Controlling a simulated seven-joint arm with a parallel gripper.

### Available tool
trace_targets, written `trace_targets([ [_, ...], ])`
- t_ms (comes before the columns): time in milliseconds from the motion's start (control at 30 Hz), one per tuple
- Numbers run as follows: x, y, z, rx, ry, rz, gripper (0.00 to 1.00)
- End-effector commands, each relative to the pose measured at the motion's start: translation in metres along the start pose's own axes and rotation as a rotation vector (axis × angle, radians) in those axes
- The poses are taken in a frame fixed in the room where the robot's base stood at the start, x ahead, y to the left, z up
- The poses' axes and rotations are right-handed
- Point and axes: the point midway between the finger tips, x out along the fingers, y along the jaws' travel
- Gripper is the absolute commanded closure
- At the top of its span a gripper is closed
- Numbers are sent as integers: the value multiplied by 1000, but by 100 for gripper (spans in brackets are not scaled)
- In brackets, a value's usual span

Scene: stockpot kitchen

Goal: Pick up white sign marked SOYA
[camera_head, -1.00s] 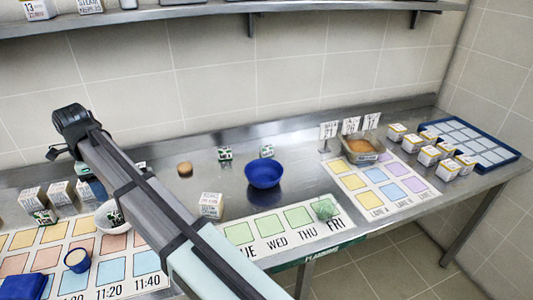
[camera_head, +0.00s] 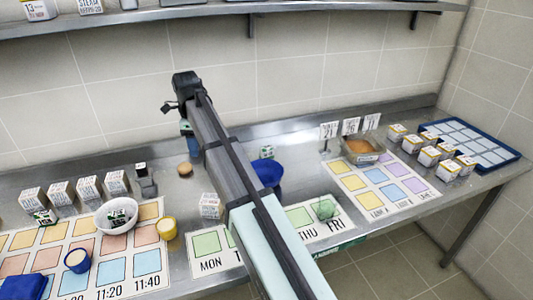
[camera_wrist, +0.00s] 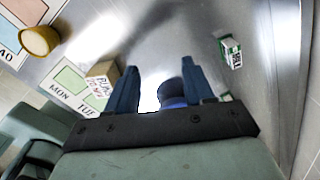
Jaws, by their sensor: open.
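I cannot read SOYA on anything in these frames. A small green-and-white block with dark lettering (camera_wrist: 230,52) lies on the steel counter, beyond the right finger in the wrist view. A similar small green-and-white block (camera_head: 266,152) stands behind the blue bowl in the head view. Three white upright signs (camera_head: 350,126) stand at the back right with dark marks too small to read. My gripper (camera_wrist: 152,78) is open above the counter, its two blue fingers apart. A bright white patch between them is unclear. In the head view my arm hides part of the counter.
A blue bowl (camera_head: 268,172) stands partly behind my arm. A white lettered box (camera_head: 210,206) sits near the weekday mat (camera_head: 210,264). A white bowl (camera_head: 104,228) and yellow cup (camera_head: 167,228) are at left. A shelf (camera_head: 200,14) runs above.

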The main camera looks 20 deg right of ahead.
Motion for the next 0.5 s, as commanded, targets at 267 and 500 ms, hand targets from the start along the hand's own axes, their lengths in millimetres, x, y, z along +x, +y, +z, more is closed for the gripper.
trace_targets([
  [267, -3, -64, -90, 148, 0, 1, 48],
  [500, -5, -96, -145, 207, 0, 2, 48],
])
